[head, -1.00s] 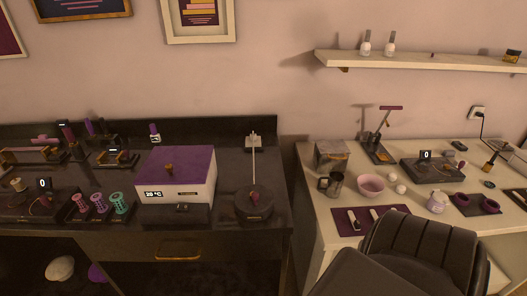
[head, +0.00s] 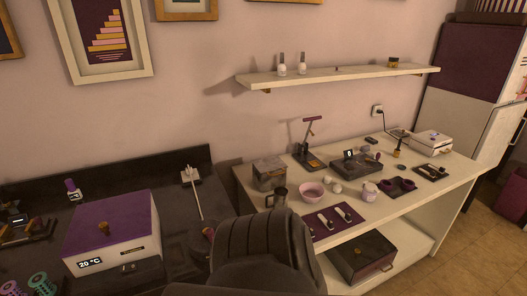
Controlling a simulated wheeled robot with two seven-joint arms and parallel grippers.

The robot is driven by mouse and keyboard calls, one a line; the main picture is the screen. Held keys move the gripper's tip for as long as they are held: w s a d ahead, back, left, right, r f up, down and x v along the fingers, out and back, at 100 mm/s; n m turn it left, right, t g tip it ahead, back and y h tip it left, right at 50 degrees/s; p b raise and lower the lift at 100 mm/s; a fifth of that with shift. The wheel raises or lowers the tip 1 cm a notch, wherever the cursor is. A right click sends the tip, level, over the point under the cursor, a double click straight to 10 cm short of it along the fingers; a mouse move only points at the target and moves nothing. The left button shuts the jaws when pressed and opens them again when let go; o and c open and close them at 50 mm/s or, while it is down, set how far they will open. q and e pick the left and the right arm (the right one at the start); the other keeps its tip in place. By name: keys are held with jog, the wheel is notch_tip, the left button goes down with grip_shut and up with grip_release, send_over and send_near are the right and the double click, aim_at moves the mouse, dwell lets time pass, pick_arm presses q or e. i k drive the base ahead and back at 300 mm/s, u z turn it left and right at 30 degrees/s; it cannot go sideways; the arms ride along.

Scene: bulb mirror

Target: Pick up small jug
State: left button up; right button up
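A dark metal jug (head: 280,193) stands upright near the left front of the white table (head: 410,207), with its lower side partly behind a black padded backrest. A small white pot (head: 369,191) stands farther right on the same table. The metal jug looks most like a jug; whether the white pot is one too I cannot tell at this size. Neither of my grippers shows in the head view.
The black backrest (head: 265,250) stands in front of the table's left part. A pink bowl (head: 312,192), a purple mat (head: 325,234) and a grey box (head: 269,174) are near the jug. A white shelf (head: 340,76) hangs above. Tiled floor (head: 455,255) is open at right.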

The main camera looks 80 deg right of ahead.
aim_at(279, 202)
jog(key=u, duration=0.05)
jog(key=i, duration=0.85)
jog(key=z, duration=2.05)
